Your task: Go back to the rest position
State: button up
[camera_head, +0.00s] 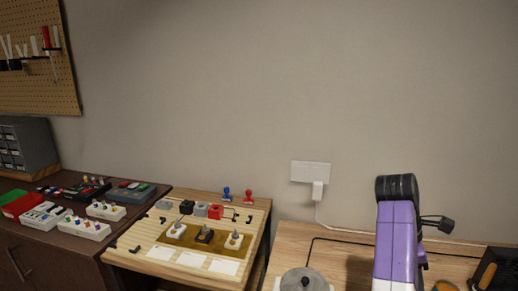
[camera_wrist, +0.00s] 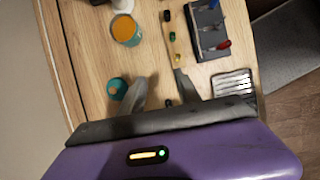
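My gripper (camera_wrist: 163,82) shows in the wrist view with its two grey fingers apart. I see nothing held between the fingertips. It points down over a light wooden tabletop (camera_wrist: 95,60). A small teal container (camera_wrist: 117,87) is close by the left finger in the picture, and I cannot tell whether they touch. In the head view my purple arm rises at the lower right, in front of the wall. The gripper itself cannot be made out there.
A teal jar with orange contents (camera_wrist: 126,30), a dark tray with tools (camera_wrist: 208,30) and a striped metal piece (camera_wrist: 233,84) lie around the gripper. In the head view, a wooden board (camera_head: 145,235) with parts and a dark cabinet (camera_head: 60,250) with bins stand left.

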jog(key=w+d+r+m+t+h, duration=0.35)
jog(key=w+m+t, duration=0.25)
jog(key=w+t, duration=0.3)
jog(key=s+a+f+m+t+y, duration=0.2)
jog(key=s+a+t, duration=0.3)
jog(key=s+a, duration=0.3)
jog(key=s+a+f+m+t+y, duration=0.25)
jog(key=s+a+t, duration=0.3)
jog(key=s, duration=0.45)
jog(key=s+a+m+g+y, duration=0.1)
jog(key=s+a, duration=0.4)
jog(key=s, duration=1.1)
jog(key=s+a+f+m+g+y+p, duration=0.1)
jog(key=s+a, duration=0.3)
jog(key=s, duration=1.2)
jog(key=shift+s+a+m+g+y, duration=0.25)
jog(key=shift+a+m+g+y, duration=0.1)
jog(key=shift+m+g+y, duration=0.45)
